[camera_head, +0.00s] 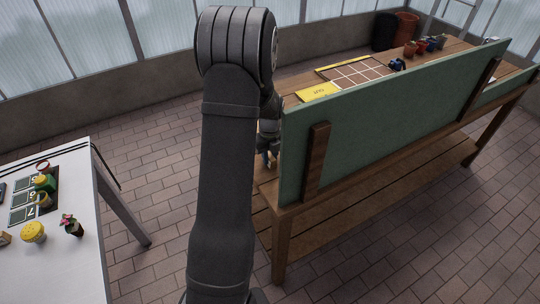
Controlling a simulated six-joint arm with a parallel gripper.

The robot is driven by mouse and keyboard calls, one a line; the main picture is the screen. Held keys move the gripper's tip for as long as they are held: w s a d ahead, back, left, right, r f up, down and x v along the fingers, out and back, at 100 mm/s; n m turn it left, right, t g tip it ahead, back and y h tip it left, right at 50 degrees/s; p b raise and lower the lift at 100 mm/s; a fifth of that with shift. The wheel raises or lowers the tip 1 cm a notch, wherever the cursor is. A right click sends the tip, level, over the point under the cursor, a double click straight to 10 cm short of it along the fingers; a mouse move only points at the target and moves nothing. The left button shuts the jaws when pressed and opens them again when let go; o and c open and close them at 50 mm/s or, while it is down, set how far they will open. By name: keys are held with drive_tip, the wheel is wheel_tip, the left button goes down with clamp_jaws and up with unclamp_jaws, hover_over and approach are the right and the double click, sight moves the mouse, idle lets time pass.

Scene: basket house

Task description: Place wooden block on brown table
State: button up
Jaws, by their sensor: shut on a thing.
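The brown table (457,153) is the long wooden bench on the right, with a green panel (385,127) along its near side. My gripper (266,158) is at the bench's left end, partly hidden behind my arm and beside the panel's left edge. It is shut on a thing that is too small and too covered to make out. I cannot tell whether that thing touches the bench. No wooden block shows clearly; a small tan piece (4,238) is cut off at the left picture edge on the white table (75,270).
The white table holds a yellow-topped pot (33,232), a small plant (71,225) and dark numbered cards (22,214). On the bench are a gridded tray (360,72), a yellow card (318,92) and several small pots (421,46). Brick floor lies between the tables.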

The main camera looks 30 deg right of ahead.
sight(270, 156)
drive_tip(key=o, duration=0.9)
drive_tip(key=shift+o, duration=0.2)
wheel_tip(270, 156, up, 12)
drive_tip(key=shift+r, duration=0.15)
drive_tip(key=shift+f, duration=4.3)
